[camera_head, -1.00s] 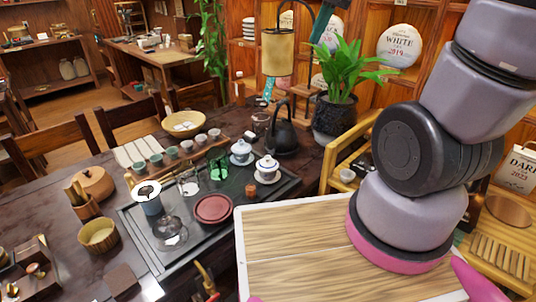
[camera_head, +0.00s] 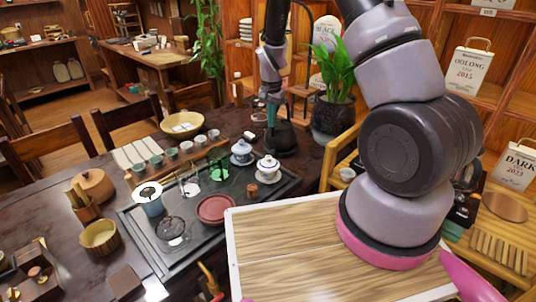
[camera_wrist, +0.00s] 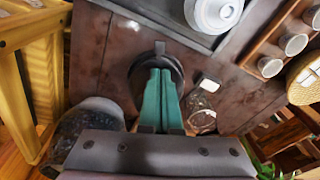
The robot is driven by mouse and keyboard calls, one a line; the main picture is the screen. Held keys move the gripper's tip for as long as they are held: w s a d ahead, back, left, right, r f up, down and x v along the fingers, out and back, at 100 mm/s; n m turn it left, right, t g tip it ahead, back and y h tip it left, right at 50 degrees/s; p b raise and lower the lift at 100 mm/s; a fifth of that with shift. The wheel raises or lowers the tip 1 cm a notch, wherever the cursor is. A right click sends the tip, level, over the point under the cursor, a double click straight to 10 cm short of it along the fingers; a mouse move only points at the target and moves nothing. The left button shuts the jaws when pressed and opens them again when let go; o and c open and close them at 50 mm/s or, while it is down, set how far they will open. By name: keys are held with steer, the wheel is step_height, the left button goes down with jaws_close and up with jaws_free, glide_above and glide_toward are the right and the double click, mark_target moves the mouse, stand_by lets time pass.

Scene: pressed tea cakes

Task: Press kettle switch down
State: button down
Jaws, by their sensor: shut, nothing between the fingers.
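The black kettle (camera_head: 281,141) stands on the dark table, behind the tea tray, partly hidden by my arm. In the wrist view its dark round base (camera_wrist: 140,72) shows around my fingers, and a small grey tab (camera_wrist: 160,47), which looks like the switch, sticks out at its edge. My gripper (camera_head: 271,101) points down over the kettle. Its teal fingers are pressed together and empty, and in the wrist view the gripper (camera_wrist: 160,71) has its tips just short of the tab. I cannot tell whether they touch the kettle. The kettle's upper part is mostly hidden.
A potted plant (camera_head: 333,118) stands close right of the kettle. A glass vessel (camera_wrist: 202,120) is beside it in the wrist view.

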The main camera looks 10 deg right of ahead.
glide_toward(270, 153)
steer(key=shift+w+a+r+h, duration=0.1)
steer(key=shift+a+r+h, duration=0.1)
steer(key=shift+r+h, duration=0.15)
steer(key=shift+f, duration=0.15)
steer(key=shift+w+d+f, duration=0.1)
steer(key=shift+w+f, duration=0.05)
steer(key=shift+f, duration=1.55)
steer(key=shift+w+d+f, duration=0.1)
steer(key=shift+w+f, duration=0.05)
steer(key=shift+f, duration=1.5)
steer(key=shift+f, duration=0.1)
